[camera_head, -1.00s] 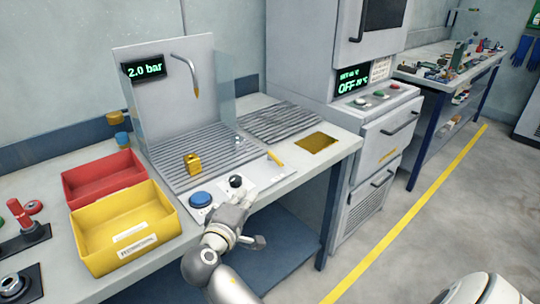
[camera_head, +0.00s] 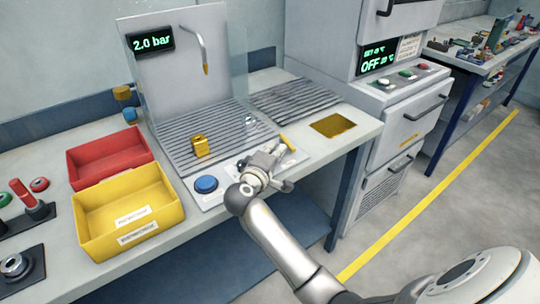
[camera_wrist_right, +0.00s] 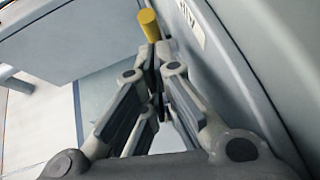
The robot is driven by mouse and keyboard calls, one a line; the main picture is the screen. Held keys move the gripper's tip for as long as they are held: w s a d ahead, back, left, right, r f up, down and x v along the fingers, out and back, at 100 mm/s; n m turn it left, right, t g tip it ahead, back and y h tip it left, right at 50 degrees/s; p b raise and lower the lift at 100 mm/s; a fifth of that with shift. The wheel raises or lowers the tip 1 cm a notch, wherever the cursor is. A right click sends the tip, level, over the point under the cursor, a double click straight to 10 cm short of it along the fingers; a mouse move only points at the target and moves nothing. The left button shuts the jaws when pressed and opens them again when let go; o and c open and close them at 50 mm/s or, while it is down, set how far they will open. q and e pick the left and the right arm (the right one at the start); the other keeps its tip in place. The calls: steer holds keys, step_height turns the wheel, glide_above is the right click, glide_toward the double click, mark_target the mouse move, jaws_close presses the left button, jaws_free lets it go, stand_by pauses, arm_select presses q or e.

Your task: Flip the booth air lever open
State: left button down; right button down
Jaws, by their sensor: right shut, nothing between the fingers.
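The yellow air lever (camera_head: 286,143) is a short stick near the front right of the booth's base panel. In the right wrist view its yellow end (camera_wrist_right: 149,25) shows just beyond the fingertips. My right gripper (camera_head: 273,153) is shut and empty, low over the front panel beside the lever. In the right wrist view the closed fingers (camera_wrist_right: 156,62) point toward the lever; I cannot tell whether they touch it. The lever's lower part is partly hidden by the gripper. My left gripper is not in view.
A blue button (camera_head: 206,184) is left of my gripper. A brass block (camera_head: 200,146) sits on the slatted booth floor. Yellow (camera_head: 88,215) and red (camera_head: 78,175) bins stand left. An oven cabinet (camera_head: 385,125) stands right.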

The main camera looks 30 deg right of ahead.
mark_target(287, 144)
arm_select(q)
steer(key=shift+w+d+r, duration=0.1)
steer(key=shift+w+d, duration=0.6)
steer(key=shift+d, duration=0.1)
arm_select(e)
steer(key=shift+w+d, duration=0.25)
steer(key=shift+d, duration=0.1)
steer(key=shift+s+d+n+t+y+p, duration=0.35)
steer(key=shift+d+n+t+y+p, duration=0.3)
steer(key=shift+p, duration=0.35)
steer(key=shift+s+d, duration=0.2)
steer(key=shift+d, duration=0.15)
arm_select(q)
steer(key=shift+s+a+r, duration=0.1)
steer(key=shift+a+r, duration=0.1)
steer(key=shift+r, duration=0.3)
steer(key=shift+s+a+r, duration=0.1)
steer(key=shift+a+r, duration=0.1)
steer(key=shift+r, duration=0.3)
arm_select(e)
steer(key=shift+f, duration=0.1)
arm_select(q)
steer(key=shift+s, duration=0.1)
